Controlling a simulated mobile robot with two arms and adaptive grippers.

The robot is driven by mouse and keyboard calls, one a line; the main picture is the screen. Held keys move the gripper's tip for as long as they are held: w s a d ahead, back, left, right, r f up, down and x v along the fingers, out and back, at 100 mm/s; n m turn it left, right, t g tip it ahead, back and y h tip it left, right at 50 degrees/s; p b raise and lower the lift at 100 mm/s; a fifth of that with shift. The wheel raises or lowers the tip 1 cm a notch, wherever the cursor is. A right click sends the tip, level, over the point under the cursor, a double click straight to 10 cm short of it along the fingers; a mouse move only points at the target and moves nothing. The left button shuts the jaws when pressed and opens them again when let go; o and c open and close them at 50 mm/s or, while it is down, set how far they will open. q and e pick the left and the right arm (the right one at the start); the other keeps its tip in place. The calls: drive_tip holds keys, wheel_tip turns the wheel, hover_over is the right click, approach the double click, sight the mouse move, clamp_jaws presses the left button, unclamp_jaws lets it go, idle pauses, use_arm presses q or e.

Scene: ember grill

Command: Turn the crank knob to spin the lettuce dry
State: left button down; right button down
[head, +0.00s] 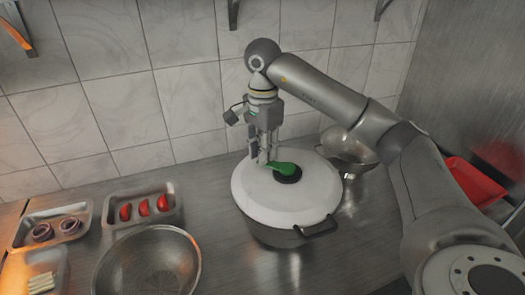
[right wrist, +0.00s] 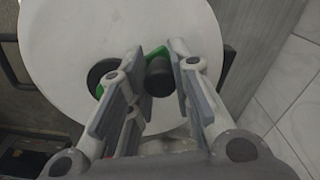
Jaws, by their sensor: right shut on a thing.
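The salad spinner is a metal pot (head: 275,235) with a white round lid (head: 262,198) on the steel counter. A green crank (head: 284,167) lies across the lid from a black hub (head: 289,177). My right gripper (head: 265,158) points down at the outer end of the crank. In the right wrist view its fingers (right wrist: 155,85) stand on both sides of the black knob (right wrist: 159,77), shut on it. The white lid (right wrist: 65,30) and the black hub (right wrist: 103,73) also show there. The lettuce is hidden under the lid. My left gripper is not in view.
A metal bowl (head: 148,262) stands left of the pot. Behind it are a tray (head: 179,208) with tomato pieces and a tray (head: 77,227) with onion rings. Another metal bowl (head: 349,148) stands behind right, and a red bin (head: 474,181) far right. A tiled wall closes the back.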

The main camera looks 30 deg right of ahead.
drive_tip(key=c, duration=1.2)
unclamp_jaws()
drive_tip(key=shift+r, duration=0.1)
wheel_tip(320, 180, up, 12)
